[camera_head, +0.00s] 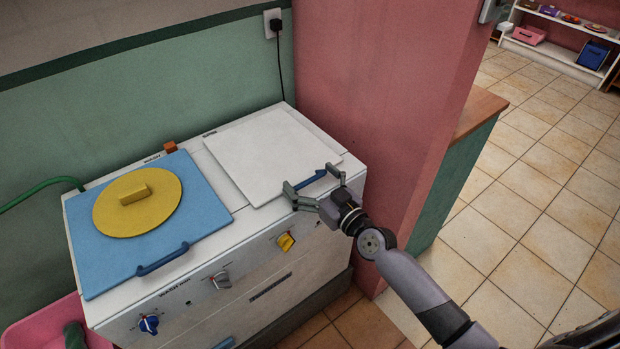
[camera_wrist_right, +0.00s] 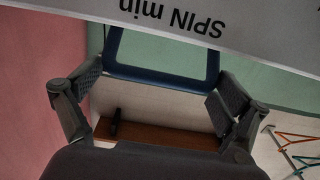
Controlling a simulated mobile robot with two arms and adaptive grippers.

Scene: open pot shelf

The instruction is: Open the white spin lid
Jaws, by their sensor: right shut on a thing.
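The white spin lid (camera_head: 268,150) lies flat, as far as I can tell, on the right half of the white washing machine. Its blue handle (camera_head: 312,180) is at the lid's front right edge. My right gripper (camera_head: 314,187) is at this handle, with a finger at each end of it, shut on it. In the right wrist view the blue handle (camera_wrist_right: 160,80) spans between the two fingers of the right gripper (camera_wrist_right: 158,88). The exact contact is hard to see. My left gripper is not in view.
A blue wash lid (camera_head: 205,210) with a yellow round cap (camera_head: 137,202) covers the machine's left half. Knobs, including a yellow one (camera_head: 286,242), line the front panel. A pink wall (camera_head: 375,110) stands close on the right. Tiled floor (camera_head: 540,190) lies open beyond.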

